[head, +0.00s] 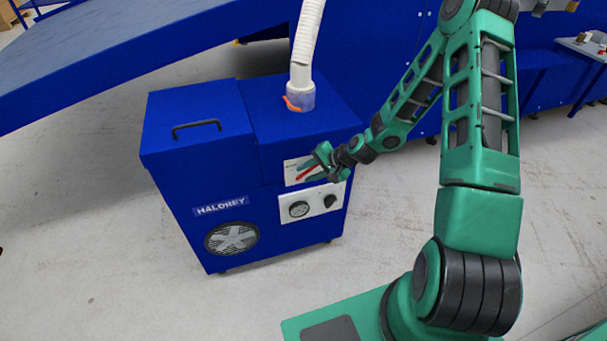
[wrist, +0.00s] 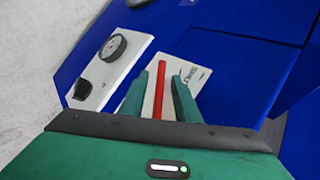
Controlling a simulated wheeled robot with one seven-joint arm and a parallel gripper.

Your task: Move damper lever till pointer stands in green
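The blue machine (head: 245,165) carries a white plate (head: 292,170) with a red lever (head: 309,172) in front of it. My gripper (head: 318,166) is at this plate with its fingers apart. In the wrist view, my gripper (wrist: 168,85) reaches over the plate (wrist: 197,77), which bears partly hidden lettering. I cannot tell whether a finger touches the bar. The round gauge (head: 299,209) also shows in the wrist view (wrist: 113,46); its pointer and colours are too small to read.
A black knob (head: 330,201) sits beside the gauge on a white panel (head: 318,213). A white hose (head: 306,40) rises from the machine's top, with an orange piece (head: 291,104) at its base. A blue ramp (head: 110,50) stands behind left. The floor in front is clear.

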